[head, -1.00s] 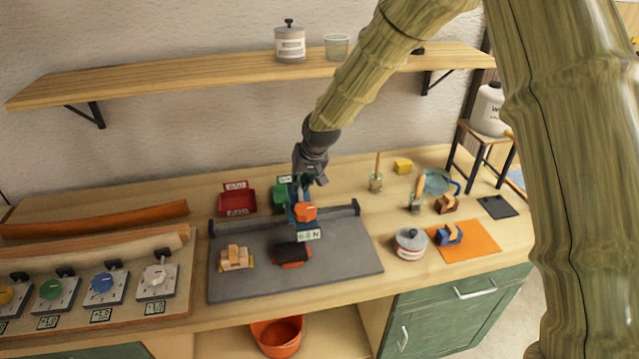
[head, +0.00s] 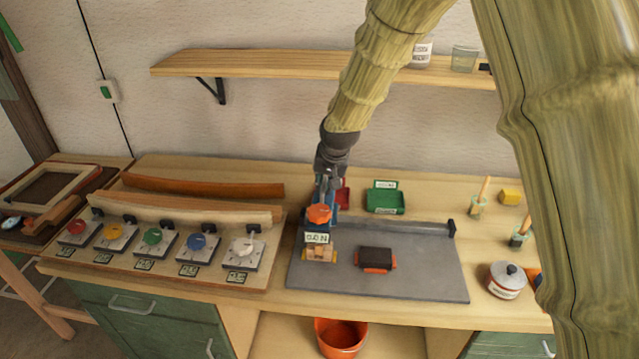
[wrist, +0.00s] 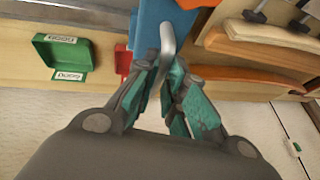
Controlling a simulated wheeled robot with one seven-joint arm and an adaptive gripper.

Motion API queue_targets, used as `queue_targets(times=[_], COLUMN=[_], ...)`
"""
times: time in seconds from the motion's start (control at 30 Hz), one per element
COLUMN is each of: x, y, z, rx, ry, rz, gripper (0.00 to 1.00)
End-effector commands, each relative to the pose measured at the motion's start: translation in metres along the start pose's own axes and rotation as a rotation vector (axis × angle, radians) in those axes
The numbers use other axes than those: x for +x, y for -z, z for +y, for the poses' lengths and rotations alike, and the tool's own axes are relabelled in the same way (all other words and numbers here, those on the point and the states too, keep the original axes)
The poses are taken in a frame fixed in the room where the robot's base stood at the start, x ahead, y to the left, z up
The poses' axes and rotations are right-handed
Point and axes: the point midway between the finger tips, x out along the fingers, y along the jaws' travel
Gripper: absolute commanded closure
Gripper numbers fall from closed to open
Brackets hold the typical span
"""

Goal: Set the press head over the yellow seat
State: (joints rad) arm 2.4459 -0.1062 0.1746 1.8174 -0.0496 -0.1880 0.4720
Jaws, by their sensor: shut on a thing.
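The press head (head: 319,214) is blue with an orange knob and a small "0.0 N" display. My gripper (head: 327,183) is shut on its grey handle (wrist: 167,42), seen between the fingers in the wrist view. The yellow seat (head: 307,256) is on the left part of the grey mat, with light wooden laths on it. In the head view the press head stands just above and behind the yellow seat, its display overlapping the laths' back edge. I cannot tell the gap between them. The seat is hidden in the wrist view.
A green tray (head: 386,203) and a partly hidden red tray (wrist: 123,62) stand behind. A row of dials (head: 196,248) is at left. The mat's right part is clear.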

Motion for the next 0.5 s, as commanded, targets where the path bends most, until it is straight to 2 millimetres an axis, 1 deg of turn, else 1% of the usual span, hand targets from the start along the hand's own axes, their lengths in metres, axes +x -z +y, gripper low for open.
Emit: queue_targets(times=[0.3, 0.33, 0.4, 0.43, 0.5], x=[-0.0002, -0.0002, -0.0002, -0.0002, -0.0001], y=[0.0003, 0.0003, 0.0003, 0.0002, 0.0002], z=[-0.0041, -0.0042, -0.0044, -0.0043, -0.0038], rx=[-0.001, -0.001, -0.002, -0.002, -0.002], ry=[0.004, 0.005, 0.005, 0.005, 0.004], rz=[0.002, 0.002, 0.002, 0.002, 0.002], gripper=[1.0, 0.84, 0.72, 0.66, 0.66])
